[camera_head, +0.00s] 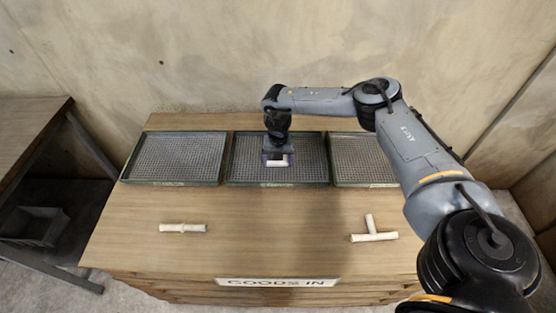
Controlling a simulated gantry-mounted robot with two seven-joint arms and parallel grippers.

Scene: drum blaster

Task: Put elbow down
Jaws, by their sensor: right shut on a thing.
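My right gripper (277,155) is over the middle tray, pointing down. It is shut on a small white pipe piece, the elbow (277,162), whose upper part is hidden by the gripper. The elbow is at or just above the mesh floor of the middle tray (243,179); I cannot tell if it touches. A straight white pipe piece (183,228) lies on the table at the front left. A white tee piece (373,237) lies on the table at the front right. My left gripper is not in view.
The left tray (150,181) and right tray (350,183) look empty, though my right arm covers part of the right one. A "GOODS IN" sign (277,282) is on the wooden table's (270,240) front edge. A grey bin (35,226) sits under a side bench (25,130) at left.

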